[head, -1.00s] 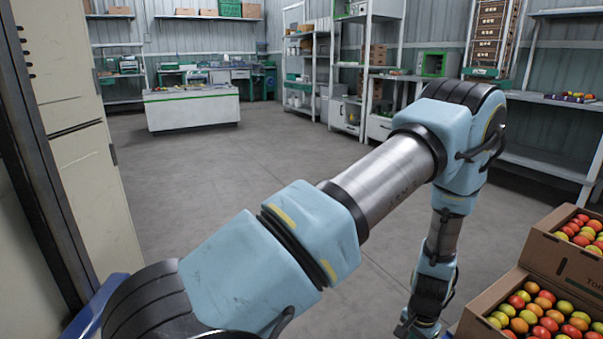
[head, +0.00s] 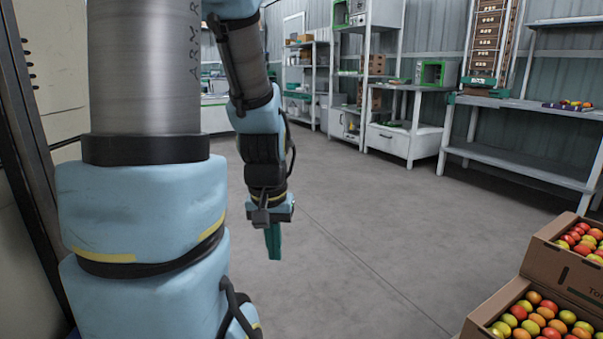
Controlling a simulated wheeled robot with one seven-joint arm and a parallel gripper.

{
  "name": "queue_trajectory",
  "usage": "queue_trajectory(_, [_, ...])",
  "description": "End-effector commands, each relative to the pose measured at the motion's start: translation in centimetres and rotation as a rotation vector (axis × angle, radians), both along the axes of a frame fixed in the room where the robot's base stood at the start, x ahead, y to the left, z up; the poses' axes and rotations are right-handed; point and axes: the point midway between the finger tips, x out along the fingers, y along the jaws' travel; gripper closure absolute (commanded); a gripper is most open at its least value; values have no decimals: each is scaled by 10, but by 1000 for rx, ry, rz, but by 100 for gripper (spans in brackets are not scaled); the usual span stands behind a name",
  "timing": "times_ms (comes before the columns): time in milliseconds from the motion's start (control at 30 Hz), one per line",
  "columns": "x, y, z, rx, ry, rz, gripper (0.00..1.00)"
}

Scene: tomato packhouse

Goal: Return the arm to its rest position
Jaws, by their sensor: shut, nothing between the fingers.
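My arm stands upright at the left of the head view, with its forearm hanging down to the right of the upper link. My gripper (head: 273,240) points down over the open floor, near the middle left of the view. Its green fingers are together with nothing between them. Nothing touches it.
Cardboard boxes of tomatoes (head: 492,318) stand at the lower right. A tall cabinet (head: 62,115) is close on the left. Shelving (head: 365,100) and a grey bench (head: 520,159) line the back and right. The grey floor (head: 370,230) in the middle is clear.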

Motion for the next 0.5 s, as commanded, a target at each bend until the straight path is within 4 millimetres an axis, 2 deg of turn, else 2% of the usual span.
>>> queue_trajectory(67, [-12,17,9,7,-11,49,100])
queue_trajectory(100, [-11,15,23,6,-7,43,100])
queue_trajectory(367, [-10,13,75,6,-7,38,100])
queue_trajectory(500, [-10,13,113,6,-7,38,100])
